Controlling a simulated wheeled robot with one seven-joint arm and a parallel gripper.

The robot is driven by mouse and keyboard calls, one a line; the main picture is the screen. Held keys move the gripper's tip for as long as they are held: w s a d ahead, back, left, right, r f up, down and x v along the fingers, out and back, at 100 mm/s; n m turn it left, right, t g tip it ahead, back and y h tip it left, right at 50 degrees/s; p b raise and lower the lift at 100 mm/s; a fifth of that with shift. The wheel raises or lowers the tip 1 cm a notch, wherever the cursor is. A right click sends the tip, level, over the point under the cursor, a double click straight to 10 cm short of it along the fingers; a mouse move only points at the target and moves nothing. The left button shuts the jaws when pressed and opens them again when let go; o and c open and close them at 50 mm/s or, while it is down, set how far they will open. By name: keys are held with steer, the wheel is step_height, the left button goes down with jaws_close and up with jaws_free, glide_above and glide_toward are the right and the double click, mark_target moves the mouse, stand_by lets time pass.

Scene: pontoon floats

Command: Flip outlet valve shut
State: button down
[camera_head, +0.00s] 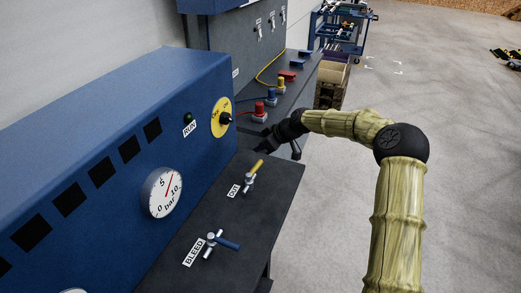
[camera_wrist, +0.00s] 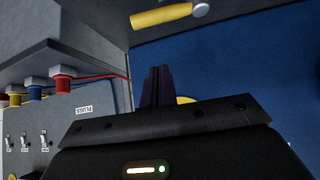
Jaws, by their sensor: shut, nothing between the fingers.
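The outlet valve (camera_head: 249,181) stands on the dark bench top beside a label that seems to read OUT. Its yellow lever (camera_head: 257,166) points up and to the right in the head view. The yellow lever and its grey end also show at the top of the wrist view (camera_wrist: 162,17). My gripper (camera_head: 263,147) is just beyond the lever and appears apart from it. In the wrist view its dark fingers (camera_wrist: 157,86) are together with nothing between them. The fingertips are partly hidden by my wrist in the head view.
The BLEED valve (camera_head: 211,241) with a blue lever is nearer on the bench. A blue panel (camera_head: 120,150) with a pressure gauge (camera_head: 162,192) and yellow dial (camera_head: 221,118) rises at left. Coloured hose fittings (camera_head: 270,100) stand behind my gripper. Open floor lies right.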

mark_target(255, 169)
steer(key=p+x, duration=0.3)
steer(key=x, duration=0.5)
steer(key=shift+w+a+f, duration=0.1)
steer(key=shift+a+f, duration=0.1)
steer(key=d+p, duration=0.1)
steer(key=s+d, duration=0.1)
steer(key=d, duration=0.1)
steer(key=shift+s+f+p, duration=0.1)
steer(key=shift+f+p, duration=0.05)
steer(key=shift+p, duration=0.2)
steer(key=shift+s+d, duration=0.2)
steer(key=shift+d, duration=0.05)
steer(key=shift+f, duration=0.3)
steer(key=shift+d, duration=0.15)
